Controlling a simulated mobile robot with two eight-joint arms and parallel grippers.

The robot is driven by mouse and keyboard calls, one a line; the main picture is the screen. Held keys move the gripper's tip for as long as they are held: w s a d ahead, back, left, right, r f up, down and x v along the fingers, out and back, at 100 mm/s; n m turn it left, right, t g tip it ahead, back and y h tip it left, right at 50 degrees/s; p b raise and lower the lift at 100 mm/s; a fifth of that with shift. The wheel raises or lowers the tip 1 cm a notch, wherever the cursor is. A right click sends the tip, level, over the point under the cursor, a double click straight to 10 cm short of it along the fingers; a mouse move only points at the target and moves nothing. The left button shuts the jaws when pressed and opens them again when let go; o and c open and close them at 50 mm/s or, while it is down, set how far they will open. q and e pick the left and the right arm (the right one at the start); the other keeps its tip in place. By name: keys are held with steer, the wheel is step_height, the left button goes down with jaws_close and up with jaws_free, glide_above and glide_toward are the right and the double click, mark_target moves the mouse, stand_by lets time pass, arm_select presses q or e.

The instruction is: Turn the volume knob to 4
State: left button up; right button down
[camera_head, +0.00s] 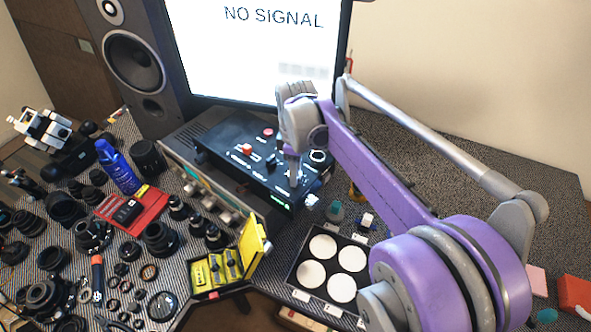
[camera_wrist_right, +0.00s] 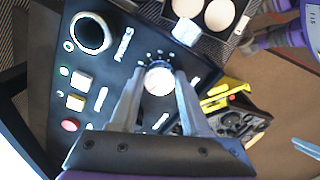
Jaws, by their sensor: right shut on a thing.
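The volume knob (camera_wrist_right: 158,79) is a round pale knob on a black control box, with dial marks around it in the right wrist view. Its pointer and the number it is set to cannot be read. My right gripper (camera_wrist_right: 158,90) has its two grey fingers shut on the knob, one on each side. In the head view my right gripper (camera_head: 294,180) reaches down onto the black control box (camera_head: 225,150), and the gripper and arm hide the knob there. My left gripper is not in view.
The control box has a red button (camera_head: 268,133), other buttons and a large ring-shaped socket (camera_wrist_right: 90,33). A monitor (camera_head: 250,50) and speaker (camera_head: 130,60) stand behind. Several lenses crowd the left; a yellow case (camera_head: 252,245) and a tray of white discs (camera_head: 296,283) lie in front.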

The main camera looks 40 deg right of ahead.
steer(key=m, duration=0.4)
steer(key=shift+m, duration=0.4)
steer(key=m, duration=0.5)
steer(key=shift+a, duration=0.1)
steer(key=m, duration=0.5)
steer(key=shift+m, duration=0.4)
steer(key=m, duration=0.4)
steer(key=shift+a, duration=0.1)
steer(key=shift+m, duration=0.3)
steer(key=shift+c, duration=1.8)
jaws_free()
step_height(320, 180, up, 11)
steer(key=shift+p, duration=0.35)
